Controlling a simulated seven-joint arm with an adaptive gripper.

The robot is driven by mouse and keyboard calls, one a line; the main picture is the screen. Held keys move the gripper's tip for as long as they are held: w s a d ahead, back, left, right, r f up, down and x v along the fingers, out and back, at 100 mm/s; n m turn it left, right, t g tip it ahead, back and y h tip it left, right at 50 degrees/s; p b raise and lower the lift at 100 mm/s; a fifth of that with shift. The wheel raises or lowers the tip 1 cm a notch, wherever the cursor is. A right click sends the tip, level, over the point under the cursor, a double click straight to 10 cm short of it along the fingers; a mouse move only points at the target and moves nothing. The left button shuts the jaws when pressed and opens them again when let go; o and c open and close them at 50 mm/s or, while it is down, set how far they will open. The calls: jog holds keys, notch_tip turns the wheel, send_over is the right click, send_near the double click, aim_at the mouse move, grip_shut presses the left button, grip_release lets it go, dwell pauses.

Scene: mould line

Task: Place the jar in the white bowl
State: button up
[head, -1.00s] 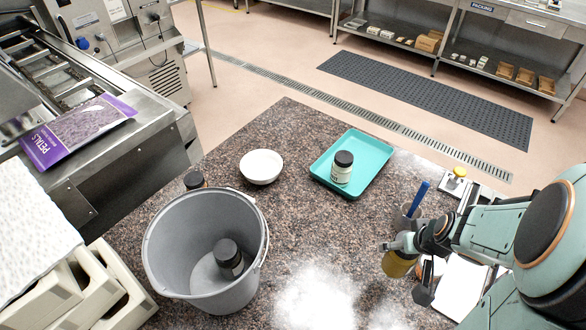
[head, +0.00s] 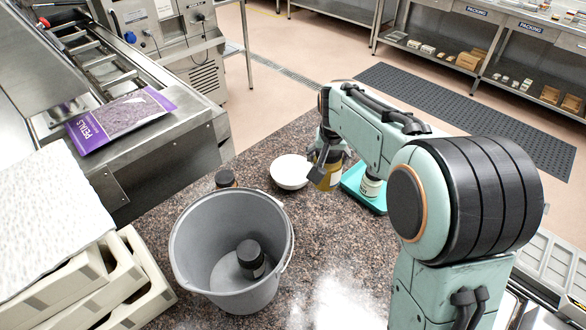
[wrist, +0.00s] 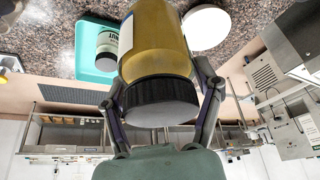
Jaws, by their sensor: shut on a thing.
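My gripper (head: 322,160) is shut on an amber jar (head: 327,179) with a black lid, held just to the right of the white bowl (head: 290,173) in the head view. In the wrist view the jar (wrist: 158,40) lies between my fingers, which close around its black lid end. The white bowl (wrist: 207,27) shows to the right of the jar there and looks empty in the head view. I cannot tell the height of the jar above the table.
A teal tray (head: 352,196) holding a white-labelled jar (head: 371,187) is partly hidden by my arm. Another dark-lidded jar (head: 226,179) stands behind the bucket, left of the bowl.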

jog(key=a+n, duration=0.1)
jog(key=a, duration=0.4)
jog(key=w+a+f, duration=0.2)
jog(key=w+f, duration=1.1)
jog(key=shift+a+f+y, duration=0.25)
jog(key=shift+f+y, duration=0.05)
jog(key=shift+w, duration=0.1)
jog(key=o, duration=1.2)
jog(key=shift+f, duration=0.15)
